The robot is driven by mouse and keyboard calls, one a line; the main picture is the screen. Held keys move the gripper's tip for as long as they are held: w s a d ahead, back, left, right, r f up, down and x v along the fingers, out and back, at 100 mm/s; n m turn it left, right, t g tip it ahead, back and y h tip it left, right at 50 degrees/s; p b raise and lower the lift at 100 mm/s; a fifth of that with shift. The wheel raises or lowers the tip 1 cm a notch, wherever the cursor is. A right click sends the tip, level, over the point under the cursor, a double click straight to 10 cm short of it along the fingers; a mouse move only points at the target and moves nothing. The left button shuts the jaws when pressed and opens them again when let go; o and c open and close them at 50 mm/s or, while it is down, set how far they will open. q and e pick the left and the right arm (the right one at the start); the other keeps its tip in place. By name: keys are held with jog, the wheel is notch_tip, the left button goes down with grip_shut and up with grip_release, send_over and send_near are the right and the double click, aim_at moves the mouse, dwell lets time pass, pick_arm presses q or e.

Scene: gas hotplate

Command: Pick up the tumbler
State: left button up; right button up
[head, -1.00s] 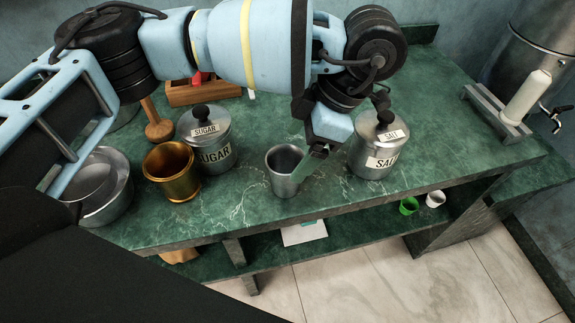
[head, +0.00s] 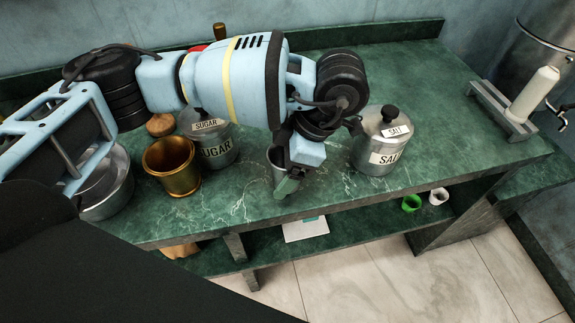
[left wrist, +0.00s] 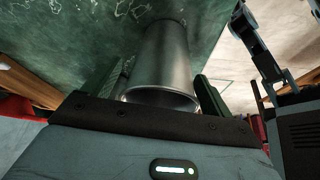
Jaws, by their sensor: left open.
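The tumbler (head: 275,165) is a plain grey metal cup standing upright on the green marble counter, between the sugar and salt canisters. In the head view my left gripper (head: 287,186) and wrist cover much of it. In the left wrist view the tumbler (left wrist: 166,60) lies between the two green fingers (left wrist: 160,92), its open rim toward the gripper's palm. The fingers are open, one on each side of the tumbler. I cannot tell whether either touches it. My right gripper does not show.
A brass pot (head: 172,168) and the sugar canister (head: 216,140) stand left of the tumbler. The salt canister (head: 380,142) stands close on its right, near my wrist. A large steel pot (head: 108,190) is farther left. Green (head: 411,203) and white (head: 438,197) cups sit on the lower shelf.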

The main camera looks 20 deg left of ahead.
pick_arm(q)
jog(key=c, duration=1.1)
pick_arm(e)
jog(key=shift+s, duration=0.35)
pick_arm(q)
jog(key=shift+r, duration=0.1)
jog(key=shift+r, duration=0.5)
jog(key=r, duration=0.1)
jog(key=d+r, duration=0.1)
jog(key=shift+s+r, duration=0.3)
jog(key=s+d, duration=0.2)
jog(key=d, duration=0.2)
jog(key=s+d+r, duration=0.1)
jog(key=s+d, duration=0.2)
jog(key=d, duration=0.1)
jog(key=s+d, duration=0.3)
jog(key=d, duration=0.1)
jog(key=shift+d+r, duration=0.15)
jog(key=shift+d, duration=0.1)
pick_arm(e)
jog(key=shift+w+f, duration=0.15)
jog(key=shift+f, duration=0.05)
